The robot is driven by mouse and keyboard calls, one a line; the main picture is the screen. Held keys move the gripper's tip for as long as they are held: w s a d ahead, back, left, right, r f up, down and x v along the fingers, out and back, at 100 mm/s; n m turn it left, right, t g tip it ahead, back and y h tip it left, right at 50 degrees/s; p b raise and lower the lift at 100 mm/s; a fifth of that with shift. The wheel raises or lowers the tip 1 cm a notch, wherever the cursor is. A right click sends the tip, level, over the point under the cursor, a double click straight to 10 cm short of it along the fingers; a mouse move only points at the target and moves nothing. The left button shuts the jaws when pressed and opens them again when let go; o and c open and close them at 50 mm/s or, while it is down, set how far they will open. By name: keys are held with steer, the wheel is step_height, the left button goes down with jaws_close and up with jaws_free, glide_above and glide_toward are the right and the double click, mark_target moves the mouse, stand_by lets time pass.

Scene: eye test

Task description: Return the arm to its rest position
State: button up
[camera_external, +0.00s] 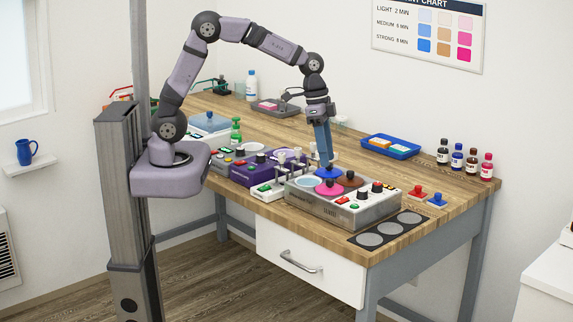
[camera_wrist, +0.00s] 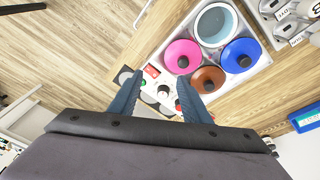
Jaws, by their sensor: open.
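My gripper (camera_external: 326,162) points down over the grey machine (camera_external: 340,210) at the front of the bench. Its two blue fingers are apart, and nothing shows between them in the wrist view (camera_wrist: 159,78). Below are a blue lid (camera_wrist: 241,56), a pink lid (camera_wrist: 182,57), a brown lid (camera_wrist: 208,80) and an uncovered round pot (camera_wrist: 214,25). In the wrist view the fingertips lie over the machine's button panel (camera_wrist: 152,88). My arm is bent in an arch from its base at the left. The exact height above the lids is hard to tell.
A purple machine (camera_external: 252,168) and a rack with upright handles (camera_external: 290,160) stand to the left. The air above the bench looks clear.

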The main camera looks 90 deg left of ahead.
steer(key=s+d+r+n+g+y+p, duration=0.1)
steer(key=s+p, duration=0.6)
steer(key=s, duration=1.5)
steer(key=shift+d+r+n+g, duration=0.35)
steer(key=shift+d+n+g, duration=0.15)
steer(key=shift+d+n, duration=0.45)
steer(key=shift+d, duration=0.1)
steer(key=shift+c, duration=0.5)
